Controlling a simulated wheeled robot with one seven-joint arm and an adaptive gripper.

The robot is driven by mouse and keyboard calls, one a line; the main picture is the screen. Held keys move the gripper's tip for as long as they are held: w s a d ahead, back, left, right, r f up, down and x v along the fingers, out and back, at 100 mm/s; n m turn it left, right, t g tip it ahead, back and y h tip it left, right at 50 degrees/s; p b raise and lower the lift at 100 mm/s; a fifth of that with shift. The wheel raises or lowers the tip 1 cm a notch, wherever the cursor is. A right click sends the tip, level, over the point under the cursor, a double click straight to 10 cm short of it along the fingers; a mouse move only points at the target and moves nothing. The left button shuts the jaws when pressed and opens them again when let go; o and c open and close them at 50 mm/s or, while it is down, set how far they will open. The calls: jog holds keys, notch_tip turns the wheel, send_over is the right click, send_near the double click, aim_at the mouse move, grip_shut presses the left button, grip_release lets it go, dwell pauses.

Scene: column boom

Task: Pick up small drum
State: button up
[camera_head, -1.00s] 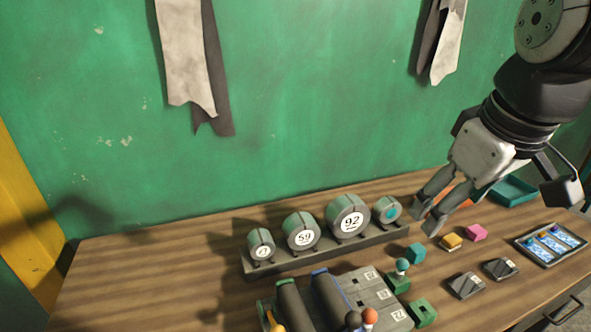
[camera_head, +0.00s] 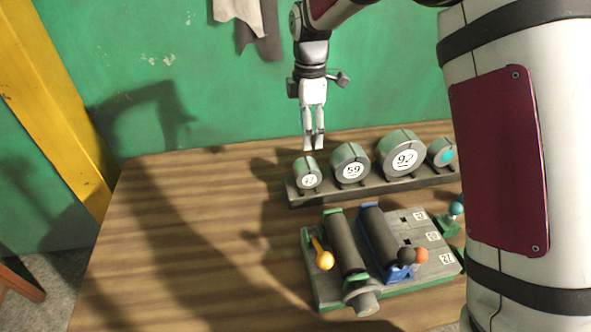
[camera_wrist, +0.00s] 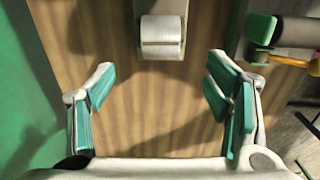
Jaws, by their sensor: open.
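The small drum (camera_head: 307,172), grey-green with a white number label, stands at the left end of a row of drums on a grey rack (camera_head: 377,187). In the wrist view the small drum (camera_wrist: 161,37) shows from above as a grey cylinder at the top middle. My gripper (camera_head: 313,143) is behind the drum's top in the head view, pointing down. In the wrist view my gripper (camera_wrist: 160,92) has its fingers spread wide with only wood tabletop between them. The drum lies beyond the fingertips in that picture, apart from them.
Beside it on the rack stand drum 59 (camera_head: 350,165), larger drum 92 (camera_head: 401,153) and a teal-dotted drum (camera_head: 442,153). A lever block (camera_head: 430,262) with dark rollers is in front. The green wall (camera_head: 180,90) is close behind. The left tabletop (camera_head: 180,235) is clear.

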aim_at(307, 163)
notch_tip(307, 163, down, 8)
jog(key=shift+a+r+p, duration=0.1)
jog(key=shift+p, duration=0.5)
jog(key=shift+d+f+p, duration=0.2)
jog(key=shift+f+p, duration=0.6)
jog(key=shift+f, duration=2.15)
jog(key=c, duration=1.3)
